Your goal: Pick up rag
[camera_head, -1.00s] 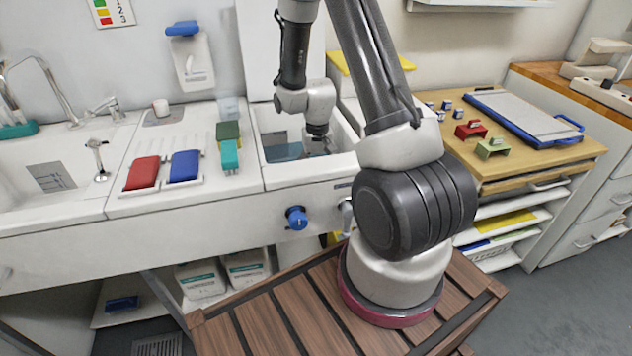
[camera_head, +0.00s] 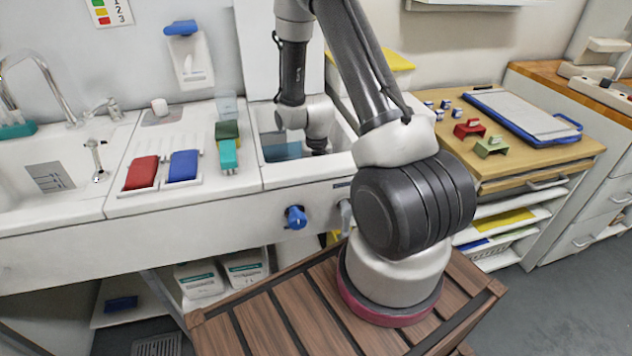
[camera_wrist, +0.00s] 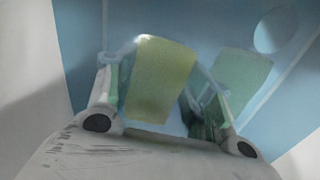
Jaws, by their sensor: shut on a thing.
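The rag (camera_wrist: 160,75) looks like a flat yellow-green rectangle in the wrist view, inside a blue-walled basin (camera_wrist: 75,40). My gripper (camera_wrist: 160,88) has its two fingers on either side of the rag and is shut on it. A second, paler green rectangle (camera_wrist: 240,82) lies just to the right; I cannot tell whether it is another cloth or a reflection. In the head view, my gripper (camera_head: 318,150) reaches down into the sunken basin (camera_head: 283,172), its fingertips are hidden, and the rag cannot be made out.
The basin's white walls stand close around my gripper. Left of it on the counter are a teal-and-green item (camera_head: 228,150), a blue pad (camera_head: 184,166) and a red pad (camera_head: 141,172). A wooden-topped unit (camera_head: 545,160) with a blue-edged board (camera_head: 520,112) stands to the right.

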